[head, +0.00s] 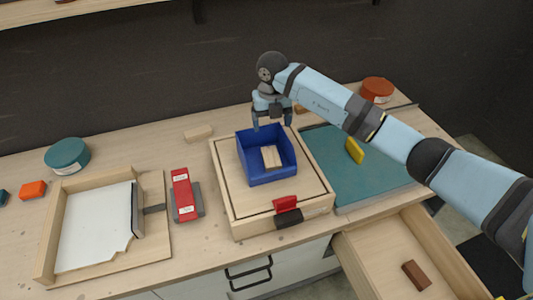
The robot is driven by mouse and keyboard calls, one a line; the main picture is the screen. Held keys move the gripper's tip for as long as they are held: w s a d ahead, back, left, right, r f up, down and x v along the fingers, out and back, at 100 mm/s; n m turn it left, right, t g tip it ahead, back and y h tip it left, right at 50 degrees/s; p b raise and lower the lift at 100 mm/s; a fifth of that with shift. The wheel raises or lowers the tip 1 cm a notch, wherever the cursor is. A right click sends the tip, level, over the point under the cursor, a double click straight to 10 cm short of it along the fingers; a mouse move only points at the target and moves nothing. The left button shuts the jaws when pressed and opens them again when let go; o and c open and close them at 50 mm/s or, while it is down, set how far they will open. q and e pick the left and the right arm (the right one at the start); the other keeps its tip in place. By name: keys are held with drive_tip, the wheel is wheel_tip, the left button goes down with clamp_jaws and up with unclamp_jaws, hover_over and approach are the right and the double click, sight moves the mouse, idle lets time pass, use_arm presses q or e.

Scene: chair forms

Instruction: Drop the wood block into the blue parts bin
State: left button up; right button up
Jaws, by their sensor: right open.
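The blue parts bin (281,174) stands on a pale wooden board with a raised rim, near the middle of the bench. A light wood block (271,157) lies inside the bin, on its floor. My right gripper (273,125) is above the back edge of the bin, its fingers apart and empty, pointing down. It is clear of the block. Another pale wood block (199,133) lies on the bench to the left of the bin. My left gripper is not in view.
A red-and-grey tool (184,195) and a wooden tray with paper (95,230) are on the left. A teal mat (350,180) with a yellow piece (355,150) is on the right. An open drawer (405,245) holds a brown block (416,275). Round teal (67,155) and orange (377,90) tins stand behind.

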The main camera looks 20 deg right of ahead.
wheel_tip(320, 180, up, 12)
drive_tip(key=b, duration=0.2)
drive_tip(key=shift+r, duration=0.2)
